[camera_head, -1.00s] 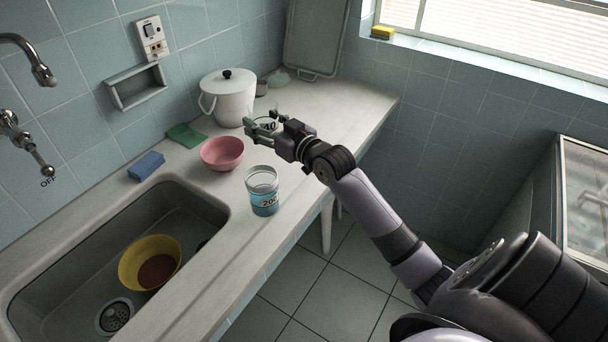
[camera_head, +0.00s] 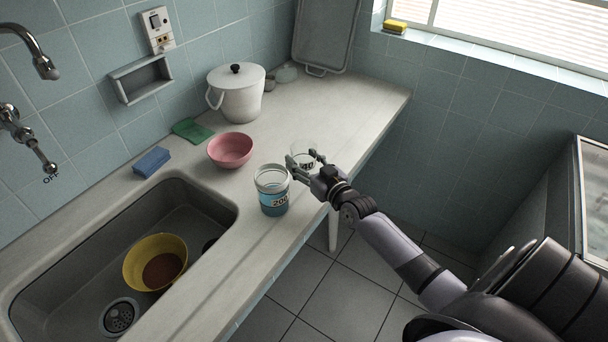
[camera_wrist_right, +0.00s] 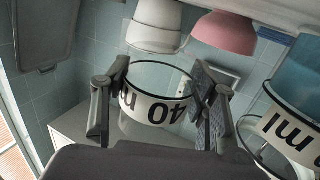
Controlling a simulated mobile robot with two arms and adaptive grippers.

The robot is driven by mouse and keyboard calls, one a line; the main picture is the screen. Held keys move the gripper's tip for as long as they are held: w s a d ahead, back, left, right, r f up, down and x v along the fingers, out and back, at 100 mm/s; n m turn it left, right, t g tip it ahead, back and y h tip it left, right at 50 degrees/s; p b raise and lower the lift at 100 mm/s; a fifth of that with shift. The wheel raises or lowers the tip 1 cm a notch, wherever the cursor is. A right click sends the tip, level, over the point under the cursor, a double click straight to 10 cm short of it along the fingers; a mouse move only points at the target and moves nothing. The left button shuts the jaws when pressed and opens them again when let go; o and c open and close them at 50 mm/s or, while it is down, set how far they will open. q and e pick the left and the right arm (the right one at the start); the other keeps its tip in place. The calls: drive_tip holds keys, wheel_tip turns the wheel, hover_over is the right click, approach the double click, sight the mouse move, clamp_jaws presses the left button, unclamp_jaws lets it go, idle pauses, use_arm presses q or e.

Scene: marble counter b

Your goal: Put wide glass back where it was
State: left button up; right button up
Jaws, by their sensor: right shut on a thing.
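A clear, wide glass with a white band marked 40 (camera_head: 300,152) is between the fingers of my right gripper (camera_head: 306,168), which is shut on it. In the right wrist view the glass (camera_wrist_right: 155,108) sits between both fingers and looks empty. I cannot tell whether its base touches the counter. A second glass marked 200 (camera_head: 273,200), with blue liquid, stands on the counter just left of and nearer than the held glass. It also shows at the right edge of the right wrist view (camera_wrist_right: 290,130). My left gripper is not in view.
A pink bowl (camera_head: 230,150) stands left of the glasses, with a white lidded pot (camera_head: 236,100) behind it. The sink (camera_head: 75,285) holds a yellow bowl (camera_head: 135,262). The counter (camera_head: 345,110) is clear toward the far right. Its front edge runs beneath my right arm.

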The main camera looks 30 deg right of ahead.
drive_tip(key=shift+f, duration=0.3)
wheel_tip(320, 180, down, 4)
drive_tip(key=shift+r+b, duration=0.2)
drive_tip(key=shift+b, duration=0.2)
drive_tip(key=shift+f, duration=0.25)
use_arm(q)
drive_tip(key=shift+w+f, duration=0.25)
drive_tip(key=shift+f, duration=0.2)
use_arm(e)
drive_tip(key=shift+f, duration=0.1)
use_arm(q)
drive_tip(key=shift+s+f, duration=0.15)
use_arm(e)
drive_tip(key=o, duration=1.5)
drive_tip(key=shift+f, duration=0.1)
drive_tip(key=shift+c, duration=0.2)
